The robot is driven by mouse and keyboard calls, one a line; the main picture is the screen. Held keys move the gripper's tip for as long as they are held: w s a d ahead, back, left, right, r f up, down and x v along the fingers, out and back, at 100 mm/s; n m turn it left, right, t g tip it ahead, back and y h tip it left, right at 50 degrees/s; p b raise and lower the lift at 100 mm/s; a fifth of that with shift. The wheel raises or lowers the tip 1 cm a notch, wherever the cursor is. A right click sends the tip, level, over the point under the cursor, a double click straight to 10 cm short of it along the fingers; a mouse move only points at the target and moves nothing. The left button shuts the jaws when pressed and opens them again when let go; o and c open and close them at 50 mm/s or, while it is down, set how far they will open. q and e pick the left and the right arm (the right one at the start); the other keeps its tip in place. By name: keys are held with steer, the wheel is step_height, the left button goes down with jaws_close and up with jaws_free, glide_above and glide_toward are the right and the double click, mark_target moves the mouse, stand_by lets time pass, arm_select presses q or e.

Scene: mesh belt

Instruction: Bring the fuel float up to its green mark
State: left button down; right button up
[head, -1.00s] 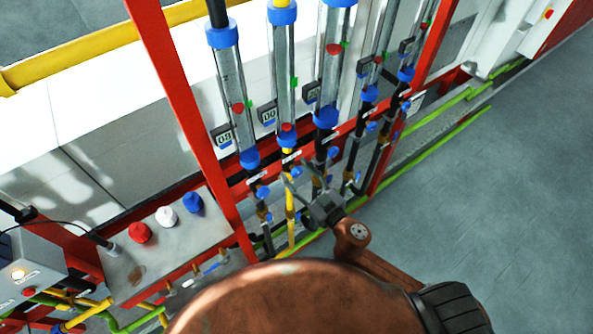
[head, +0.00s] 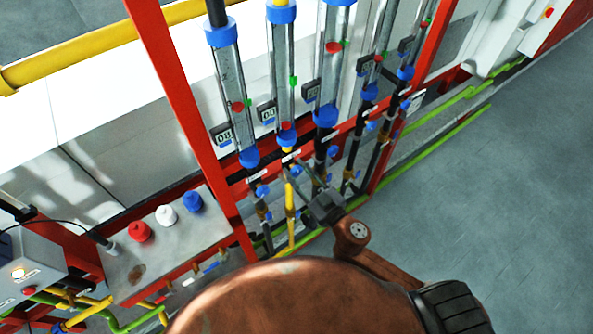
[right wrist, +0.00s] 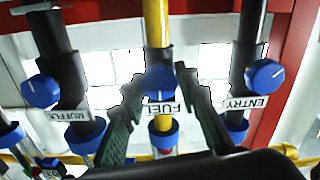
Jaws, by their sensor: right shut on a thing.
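The fuel tube (head: 284,65) is the clear tube second from the left in the head view, with a yellow pipe below. Its red float (head: 285,127) sits at the tube's bottom, well below the green mark (head: 294,81). The display (head: 267,112) beside it seems to read zero. My right gripper (right wrist: 160,84) is shut on the blue fuel knob (right wrist: 160,77), one finger on each side, above the FUEL label (right wrist: 163,108). In the head view the fingers hide the knob. My left gripper is not in view.
The MUFFLE knob (right wrist: 40,91) and ENTRY knob (right wrist: 264,75) flank my right fingers closely. Other tubes with red floats stand on both sides, such as the leftmost tube (head: 229,85). A red frame post (head: 185,110) stands left; grey floor (head: 480,200) is open at right.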

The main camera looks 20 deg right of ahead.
steer(key=n+p, duration=0.1)
steer(key=n, duration=0.4)
steer(key=shift+a+n+p, duration=0.1)
steer(key=shift+n+p, duration=0.2)
steer(key=shift+n, duration=0.1)
steer(key=n, duration=0.3)
steer(key=shift+n+p, duration=0.3)
steer(key=shift+p, duration=0.1)
steer(key=n, duration=0.3)
steer(key=shift+n+p, duration=0.3)
steer(key=n+p, duration=0.1)
steer(key=n, duration=0.5)
steer(key=shift+f+n, duration=0.15)
steer(key=shift+n, duration=0.15)
steer(key=n, duration=0.3)
steer(key=shift+f, duration=0.1)
steer(key=shift+f+n+p, duration=0.1)
steer(key=shift+n+p, duration=0.45)
steer(key=shift+n, duration=1.35)
